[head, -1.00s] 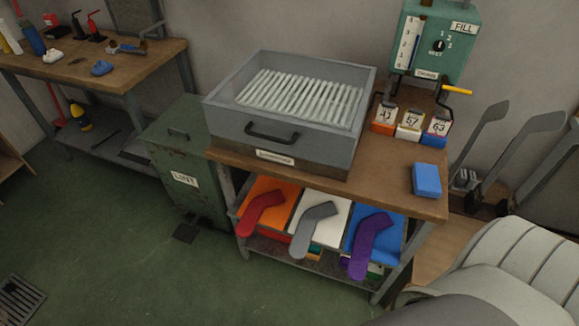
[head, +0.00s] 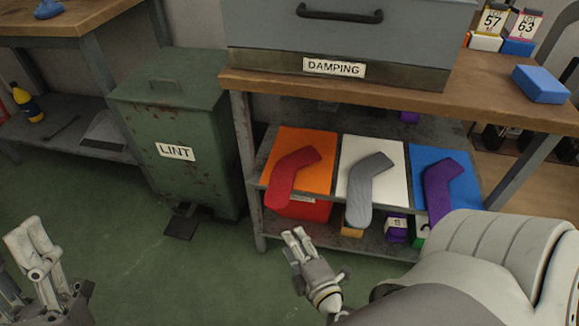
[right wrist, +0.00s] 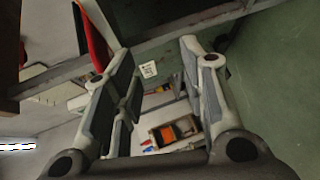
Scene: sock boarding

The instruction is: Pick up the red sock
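The red sock (head: 287,180) lies bent on the orange board (head: 313,151) on the workbench's upper shelf. Its lower end hangs over the shelf's front edge. My right gripper (head: 293,234) is in front of and below the shelf, just under the sock and apart from it. Its fingers are spread and empty in the right wrist view (right wrist: 158,70). A red shape at the upper left of that view (right wrist: 96,40) looks like the sock. My left gripper (head: 22,232) is at the lower left, far from the sock; its finger gap is unclear.
A grey sock (head: 366,188) on a white board and a purple sock (head: 440,190) on a blue board lie to the right. The green lint bin (head: 170,120) stands left of the bench. Boxes sit on the lower shelf. The floor in front is clear.

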